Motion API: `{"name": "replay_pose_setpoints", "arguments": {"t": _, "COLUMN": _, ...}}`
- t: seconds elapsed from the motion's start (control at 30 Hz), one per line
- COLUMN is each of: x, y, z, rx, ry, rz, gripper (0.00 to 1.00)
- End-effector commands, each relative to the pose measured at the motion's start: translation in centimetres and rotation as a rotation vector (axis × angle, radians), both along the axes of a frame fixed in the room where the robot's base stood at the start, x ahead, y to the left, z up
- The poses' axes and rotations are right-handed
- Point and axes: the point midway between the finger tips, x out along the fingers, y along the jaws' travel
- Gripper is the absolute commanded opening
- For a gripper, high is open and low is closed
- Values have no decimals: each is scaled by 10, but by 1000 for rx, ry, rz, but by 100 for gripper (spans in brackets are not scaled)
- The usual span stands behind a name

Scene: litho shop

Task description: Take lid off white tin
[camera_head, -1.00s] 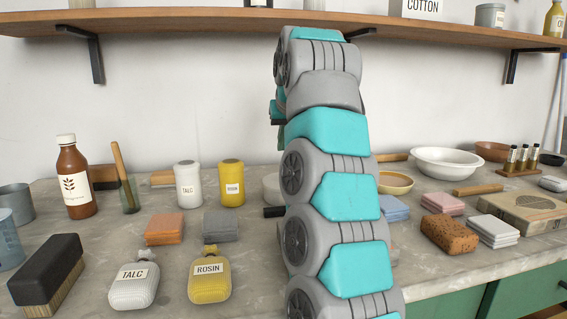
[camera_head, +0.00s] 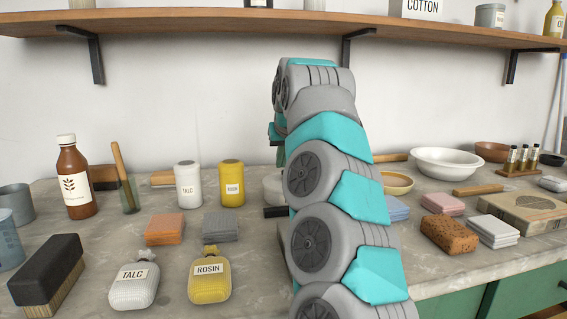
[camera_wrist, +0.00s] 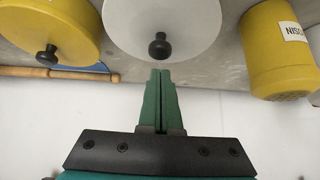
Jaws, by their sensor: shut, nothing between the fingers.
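The white tin (camera_wrist: 185,18) has a round pale lid with a black knob (camera_wrist: 160,46) on top, at the upper middle of the wrist view. In the head view only its pale left side (camera_head: 272,187) shows, the rest hidden behind my arm. My gripper (camera_wrist: 161,72) has green fingers closed together with nothing between them. Its tips lie just below the knob in the wrist view, close to the lid's edge and apart from the knob. The lid looks seated on the tin.
A yellow tin with a black knob (camera_wrist: 48,35) stands beside the white tin. A yellow rosin shaker (camera_head: 232,183) and white talc shaker (camera_head: 188,185) stand to its left in the head view. A wooden shelf (camera_head: 200,20) overhangs the back.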

Motion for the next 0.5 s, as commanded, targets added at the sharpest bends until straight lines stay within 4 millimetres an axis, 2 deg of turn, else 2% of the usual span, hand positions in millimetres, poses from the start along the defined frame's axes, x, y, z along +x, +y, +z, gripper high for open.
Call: {"name": "replay_pose_setpoints", "arguments": {"t": 0.5, "x": -19, "y": -5, "z": -1, "rx": -1, "ry": 2, "rz": 1, "gripper": 0}}
